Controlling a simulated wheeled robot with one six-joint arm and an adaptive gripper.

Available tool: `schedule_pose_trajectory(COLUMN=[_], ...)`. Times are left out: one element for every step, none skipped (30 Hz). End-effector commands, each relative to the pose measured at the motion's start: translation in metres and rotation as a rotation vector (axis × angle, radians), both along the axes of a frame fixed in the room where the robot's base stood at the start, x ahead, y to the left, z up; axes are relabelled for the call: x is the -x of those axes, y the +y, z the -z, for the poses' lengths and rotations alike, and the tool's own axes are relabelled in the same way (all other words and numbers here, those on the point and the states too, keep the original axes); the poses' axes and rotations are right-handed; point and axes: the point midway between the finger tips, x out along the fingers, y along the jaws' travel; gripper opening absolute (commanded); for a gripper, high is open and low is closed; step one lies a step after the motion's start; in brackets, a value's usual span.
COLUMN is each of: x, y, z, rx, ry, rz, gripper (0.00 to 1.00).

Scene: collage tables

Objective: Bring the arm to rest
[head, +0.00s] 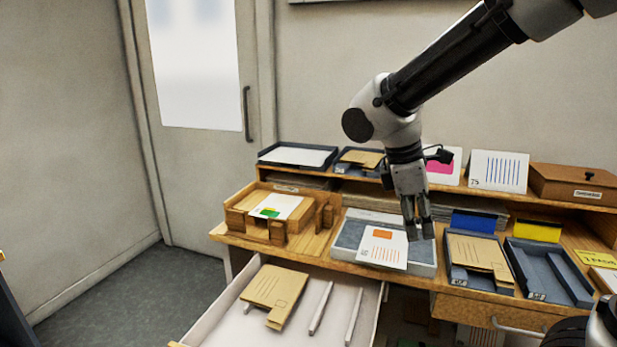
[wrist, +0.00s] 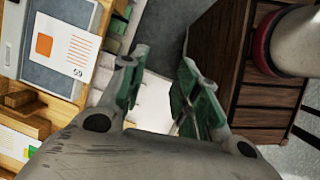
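My arm reaches down from the upper right in the head view. My gripper (head: 418,230) points down over the desk, just right of a white card with an orange block and orange lines (head: 382,248). The card lies tilted on a grey tray (head: 343,250). In the wrist view my gripper (wrist: 165,68) has its two fingers apart, with nothing between them. The same card (wrist: 66,43) shows there at the upper left, apart from the fingers. Whether the fingertips touch anything is not clear, but they look raised above the desk.
An open drawer (head: 228,318) below holds a brown folder (head: 275,290) and two white strips. A wooden tray (head: 238,212) with a card stands left. Dark trays (head: 545,262) stand right, one with a brown folder. A shelf with cards and a brown box (head: 570,183) lies behind.

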Motion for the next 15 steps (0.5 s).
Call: schedule_pose_trajectory(x=[0.010,0.017,0.027,0.036,0.045,0.057,0.066,0.074,0.085,0.092,0.099,0.107,0.112,0.116,0.120], y=[-0.029,-0.043,-0.060,-0.073,-0.085,-0.098,-0.107,-0.115,-0.124,-0.130,-0.135,-0.140,-0.143,-0.145,-0.147], z=[-0.012,-0.018,-0.024,-0.028,-0.032,-0.036,-0.038,-0.041,-0.043,-0.044,-0.045,-0.045,-0.046,-0.046,-0.046], rx=[-0.062,-0.098,-0.147,-0.181,-0.216,-0.262,-0.294,-0.325,-0.364,-0.390,-0.414,-0.444,-0.462,-0.478,-0.497], ry=[-0.057,-0.089,-0.134,-0.165,-0.200,-0.244,-0.275,-0.307,-0.346,-0.372,-0.398,-0.426,-0.446,-0.462,-0.479], rz=[0.145,0.232,0.350,0.438,0.525,0.639,0.719,0.795,0.890,0.954,1.013,1.081,1.125,1.162,1.202], gripper=[0.32,0.32,0.32,0.32,0.32,0.32,0.32,0.32,0.32,0.32,0.32,0.32,0.32,0.32,0.32])
